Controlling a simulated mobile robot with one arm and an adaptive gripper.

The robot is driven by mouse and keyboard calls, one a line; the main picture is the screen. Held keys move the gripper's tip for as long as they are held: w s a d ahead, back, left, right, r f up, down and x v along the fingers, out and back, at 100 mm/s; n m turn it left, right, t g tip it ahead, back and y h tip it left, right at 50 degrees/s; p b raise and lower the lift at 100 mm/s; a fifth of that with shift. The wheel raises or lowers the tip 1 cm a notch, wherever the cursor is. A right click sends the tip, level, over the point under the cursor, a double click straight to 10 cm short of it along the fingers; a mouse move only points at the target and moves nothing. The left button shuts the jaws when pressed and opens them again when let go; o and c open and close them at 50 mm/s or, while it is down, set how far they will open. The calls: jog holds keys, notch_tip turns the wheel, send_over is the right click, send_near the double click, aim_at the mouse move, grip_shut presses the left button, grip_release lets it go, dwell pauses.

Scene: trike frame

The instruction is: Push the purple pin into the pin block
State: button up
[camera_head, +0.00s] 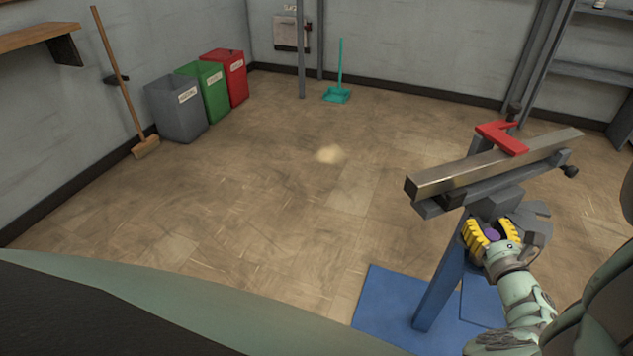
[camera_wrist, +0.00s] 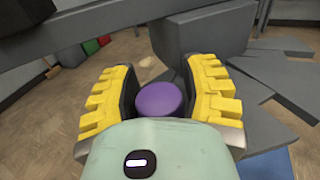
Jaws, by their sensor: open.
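The purple pin (camera_wrist: 160,99) shows its round head between the two yellow-padded fingers of my gripper (camera_wrist: 162,92) in the wrist view. The fingers stand apart, one on each side of the pin. In the head view the purple pin (camera_head: 491,235) is partly hidden by my gripper (camera_head: 490,236). The grey pin block (camera_wrist: 204,38) is just beyond the pin; in the head view it sits under the metal rail (camera_head: 497,203). How deep the pin is in the block cannot be seen.
A metal bar (camera_head: 490,170) with a red angled piece (camera_head: 503,137) lies on a stand whose blue post (camera_head: 441,283) rises from a blue base (camera_head: 385,300). Grey plates (camera_wrist: 270,80) lie close right of my gripper. Bins (camera_head: 178,108) and open floor are far left.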

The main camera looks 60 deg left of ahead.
jog(key=shift+d, duration=0.1)
jog(key=v, duration=1.2)
dwell(0.4)
